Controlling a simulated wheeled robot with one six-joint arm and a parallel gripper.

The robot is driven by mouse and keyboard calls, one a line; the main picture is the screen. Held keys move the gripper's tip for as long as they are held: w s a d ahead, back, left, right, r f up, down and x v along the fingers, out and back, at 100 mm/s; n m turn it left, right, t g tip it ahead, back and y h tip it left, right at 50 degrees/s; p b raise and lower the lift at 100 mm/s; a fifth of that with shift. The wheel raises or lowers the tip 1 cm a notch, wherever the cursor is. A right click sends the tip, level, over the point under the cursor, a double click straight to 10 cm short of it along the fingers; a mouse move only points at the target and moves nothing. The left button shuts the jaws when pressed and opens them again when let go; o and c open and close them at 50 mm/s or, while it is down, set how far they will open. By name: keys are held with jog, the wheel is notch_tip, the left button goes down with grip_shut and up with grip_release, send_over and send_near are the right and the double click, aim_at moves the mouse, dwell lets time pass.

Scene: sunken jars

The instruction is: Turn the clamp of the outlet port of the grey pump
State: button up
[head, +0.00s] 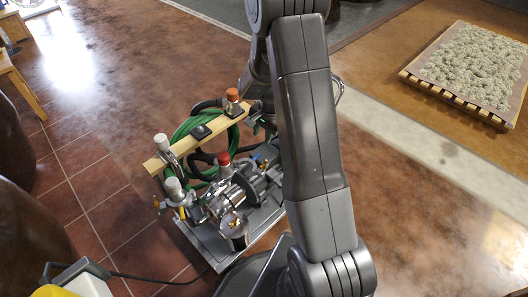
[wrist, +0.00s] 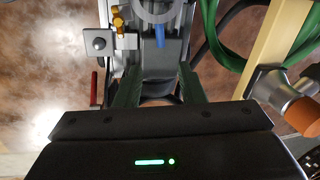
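In the head view a dark grey pump body (head: 262,182) sits on the cart, partly behind my arm. A small blue lever (head: 256,159) shows beside it. In the wrist view a blue lever (wrist: 160,36) sits on a grey fitting (wrist: 160,52) below a round metal ring. I cannot tell for sure whether this lever is the outlet clamp. My gripper (wrist: 160,82) has its two dark greenish fingers apart, one on each side below the grey fitting, with nothing visibly held between them. The fingers are hidden behind my arm in the head view.
A wooden plank (head: 200,138) carries an orange-capped fitting (head: 232,97), also at right in the wrist view (wrist: 303,114). Green hose (head: 183,133) coils around it. A red-capped part (head: 223,160) and silver pump parts (head: 220,204) crowd the cart. A pallet (head: 462,97) lies far right.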

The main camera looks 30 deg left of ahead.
aim_at(257, 156)
jog(key=f+b, duration=0.1)
jog(key=f, duration=0.3)
jog(key=a+f+b, duration=0.1)
jog(key=f, duration=0.3)
jog(key=a+f+b, duration=0.1)
jog(key=f, duration=0.3)
jog(key=shift+w+a, duration=0.15)
jog(key=shift+a, duration=0.1)
grip_shut()
